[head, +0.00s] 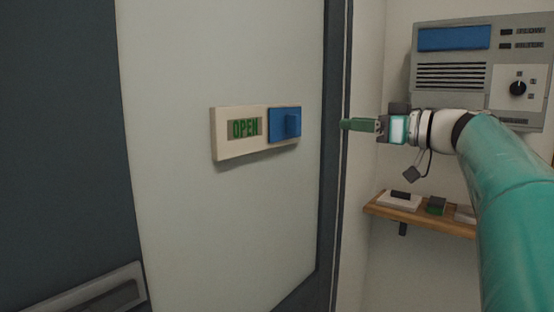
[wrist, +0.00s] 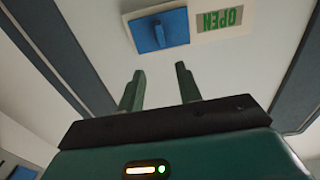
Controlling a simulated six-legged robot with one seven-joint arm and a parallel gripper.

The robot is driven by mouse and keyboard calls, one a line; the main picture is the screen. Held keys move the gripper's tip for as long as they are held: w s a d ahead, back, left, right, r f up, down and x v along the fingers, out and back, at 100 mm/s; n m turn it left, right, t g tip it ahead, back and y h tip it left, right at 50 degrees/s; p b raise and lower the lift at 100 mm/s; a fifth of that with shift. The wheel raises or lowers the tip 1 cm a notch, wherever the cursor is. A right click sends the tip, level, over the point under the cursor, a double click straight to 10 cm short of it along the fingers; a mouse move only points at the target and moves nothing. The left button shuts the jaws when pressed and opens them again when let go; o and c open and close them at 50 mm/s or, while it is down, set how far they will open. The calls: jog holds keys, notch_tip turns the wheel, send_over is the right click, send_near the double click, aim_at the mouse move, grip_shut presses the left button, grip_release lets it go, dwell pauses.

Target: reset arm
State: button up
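My gripper (head: 345,124) is at the end of my teal arm, on the right side of the head view, pointing left toward the door panel. In the wrist view its two green fingers (wrist: 159,72) stand apart with nothing between them. A sign plate (head: 222,134) reading OPEN in green is on the pale door panel. A blue square with a raised knob (head: 291,125) sits at the plate's right end. In the wrist view the blue square (wrist: 150,33) and the OPEN sign (wrist: 222,18) appear upside down beyond the fingertips. The gripper is apart from them.
A grey wall unit (head: 450,78) with a blue screen and a black dial is behind my arm. A wooden shelf (head: 415,213) below holds several small items. A dark door frame (head: 335,170) stands near my gripper. A grey handle-like fixture (head: 95,290) is at lower left.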

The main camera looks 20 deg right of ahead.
jog(key=s+a+f+m+g+h, duration=0.2)
jog(key=s+a+f+g, duration=0.1)
jog(key=a+f, duration=0.5)
jog(key=s+a+f+m+g+h, duration=0.2)
jog(key=s+a+f+m+g, duration=0.15)
jog(key=a+f, duration=0.45)
jog(key=s+f+m+g+h, duration=0.1)
jog(key=s+f+h, duration=0.2)
jog(key=s+f, duration=0.4)
jog(key=s+a+f+g+h, duration=0.1)
jog(key=s+f+h, duration=0.2)
jog(key=s+f, duration=0.5)
notch_tip(320, 180, down, 8)
jog(key=shift+s+r+m+h, duration=0.2)
jog(key=shift+m+h, duration=0.1)
jog(key=shift+m, duration=0.05)
jog(key=shift+a+g, duration=0.2)
jog(key=shift+g, duration=0.05)
